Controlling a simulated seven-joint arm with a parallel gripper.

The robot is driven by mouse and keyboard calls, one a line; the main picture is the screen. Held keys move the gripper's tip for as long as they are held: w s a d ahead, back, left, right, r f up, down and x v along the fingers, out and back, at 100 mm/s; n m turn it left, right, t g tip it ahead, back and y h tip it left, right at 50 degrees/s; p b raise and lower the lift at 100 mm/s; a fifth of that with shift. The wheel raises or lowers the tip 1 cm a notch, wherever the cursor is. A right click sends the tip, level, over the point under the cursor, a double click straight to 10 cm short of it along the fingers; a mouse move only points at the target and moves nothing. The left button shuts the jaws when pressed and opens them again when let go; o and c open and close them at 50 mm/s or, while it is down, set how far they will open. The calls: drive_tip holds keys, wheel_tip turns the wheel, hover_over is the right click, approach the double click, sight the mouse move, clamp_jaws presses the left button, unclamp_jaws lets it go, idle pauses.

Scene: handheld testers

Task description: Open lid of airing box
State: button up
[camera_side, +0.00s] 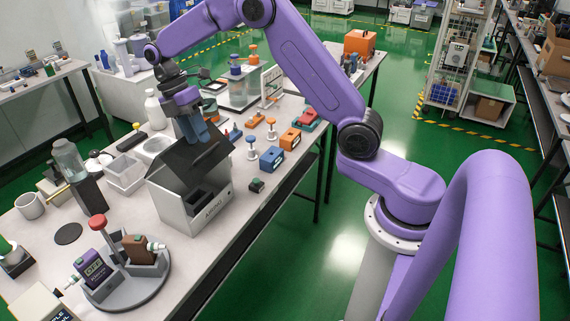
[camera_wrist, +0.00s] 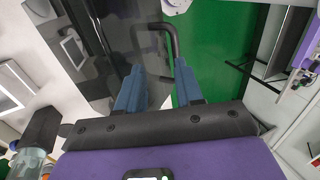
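The airing box (camera_side: 207,214) is a light grey case with dark lettering, standing on the bench in the side view. Its dark lid (camera_side: 180,158) is raised and tilted, and part of the dark interior shows below it. My gripper (camera_side: 197,138) is at the lid's raised edge, with blue fingers pointing down. In the wrist view, my gripper (camera_wrist: 158,68) has its two blue fingers apart. A black U-shaped handle (camera_wrist: 168,28) on the dark glossy lid (camera_wrist: 110,55) lies at and just beyond the fingertips. Contact between fingers and handle cannot be told.
A round grey stand (camera_side: 130,287) holding handheld testers is in front of the box. Orange and blue small devices (camera_side: 272,158) line the right side. Green floor lies beyond the bench edge.

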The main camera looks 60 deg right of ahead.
drive_tip(key=shift+s+f+t, duration=1.3)
drive_tip(key=shift+f+t, duration=0.2)
drive_tip(key=shift+f, duration=2.7)
drive_tip(key=shift+s+f+t, duration=1.25)
drive_tip(key=shift+f+t, duration=0.25)
drive_tip(key=shift+f, duration=2.7)
drive_tip(key=s+r, duration=0.3)
drive_tip(key=r, duration=1.5)
drive_tip(key=s+a+m, duration=0.1)
drive_tip(key=s+m, duration=0.1)
drive_tip(key=s, duration=0.7)
drive_tip(key=s+a+r+m+g, duration=0.1)
drive_tip(key=s+a+m, duration=0.1)
drive_tip(key=s, duration=0.7)
drive_tip(key=shift+s+a+r, duration=0.25)
